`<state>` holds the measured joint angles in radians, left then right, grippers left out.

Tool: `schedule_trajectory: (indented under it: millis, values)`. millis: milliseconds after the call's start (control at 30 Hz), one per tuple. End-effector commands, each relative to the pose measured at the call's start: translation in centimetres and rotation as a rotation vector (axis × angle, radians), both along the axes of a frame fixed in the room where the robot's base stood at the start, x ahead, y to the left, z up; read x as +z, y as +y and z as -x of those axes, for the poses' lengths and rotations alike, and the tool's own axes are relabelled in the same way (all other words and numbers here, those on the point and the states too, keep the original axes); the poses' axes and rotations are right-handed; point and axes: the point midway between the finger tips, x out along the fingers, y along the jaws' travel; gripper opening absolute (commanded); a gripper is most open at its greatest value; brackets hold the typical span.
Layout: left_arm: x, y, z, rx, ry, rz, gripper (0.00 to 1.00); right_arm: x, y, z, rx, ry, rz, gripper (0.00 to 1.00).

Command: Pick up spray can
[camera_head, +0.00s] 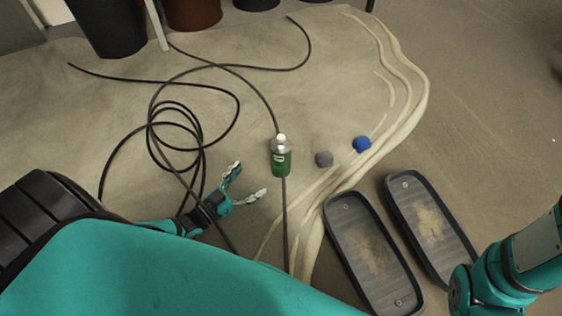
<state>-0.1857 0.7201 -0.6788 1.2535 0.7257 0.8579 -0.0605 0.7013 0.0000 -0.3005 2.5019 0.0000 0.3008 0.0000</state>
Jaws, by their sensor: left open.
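The spray can (281,160) is green with a grey top and a white cap. It is in the middle of the head view, on the pale patch of floor, over or beside a dark cable. My left gripper (252,182) is open and empty, a little left of and below the can in the picture. Its fingers point toward the can and appear apart from it. At the lower right my right arm shows, but its gripper is out of view.
Two dark trays (337,212) (398,186) lie at the lower right. A looped black cable (152,125) lies at left. Dark pots (105,25) stand at the back.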

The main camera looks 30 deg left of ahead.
Motion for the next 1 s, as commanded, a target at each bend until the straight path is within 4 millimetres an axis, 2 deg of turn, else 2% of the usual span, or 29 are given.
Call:
schedule_trajectory:
  millis: [33, 300, 567, 800, 1000]
  values:
    - [-0.5, -0.4, -1.2, -0.002, -0.005, 0.001, 0.9, -1.2, 0.0, 0.0, 0.0, 0.001, 0.0, 0.4]
    - [-0.5, -2.0, -6.4, -0.001, -0.003, 0.0, 0.9, -4.2, 0.0, -0.1, -0.001, 0.003, 0.001, 0.4]
    - [-0.2, -2.6, -8.3, -0.001, 0.001, -0.001, 0.9, -5.1, 0.0, -0.1, -0.001, 0.003, 0.001, 0.4]
    - [-0.7, -3.2, -11.0, -0.001, -0.001, 0.0, 0.9, -8.3, 0.0, 0.0, -0.001, 0.001, 0.001, 0.4]
    - [-0.2, -3.8, -13.0, 0.0, 0.0, -0.001, 0.9, -9.4, 0.0, -0.1, -0.001, 0.004, 0.001, 0.4]
